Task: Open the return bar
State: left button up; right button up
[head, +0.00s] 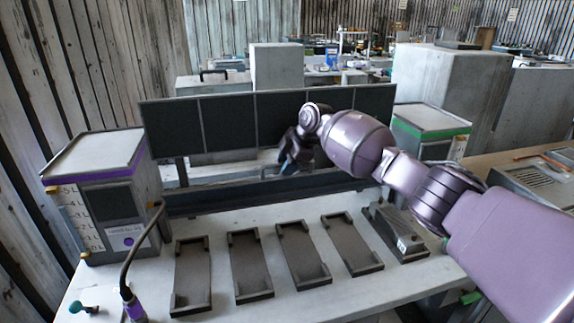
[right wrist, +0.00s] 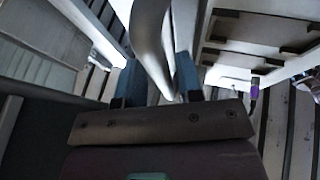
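A long dark blue bar (head: 225,198) runs across the back of the white bench between two grey housings; I take it to be the return bar. A thin grey handle (head: 268,173) stands at its top edge. My right gripper (head: 287,163) is at this handle, partly hidden by its own wrist. In the right wrist view the two blue fingers (right wrist: 158,78) are apart, with a curved grey metal bar (right wrist: 151,35) passing between them. Whether the fingers touch it is not clear. My left gripper is in neither view.
Several dark trays (head: 252,268) lie in a row on the bench (head: 230,306). A purple-trimmed box (head: 100,180) stands left, a green-trimmed box (head: 430,125) right. A dark panel (head: 225,125) rises behind the bar. A cable (head: 137,245) curves up at front left.

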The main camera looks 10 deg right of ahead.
jog(key=shift+s, duration=0.1)
jog(key=v, duration=1)
jog(key=shift+d+r+p, duration=0.2)
jog(key=shift+r+p, duration=0.15)
jog(key=shift+p, duration=0.05)
jog(key=shift+s+d, duration=0.1)
jog(key=shift+s, duration=0.05)
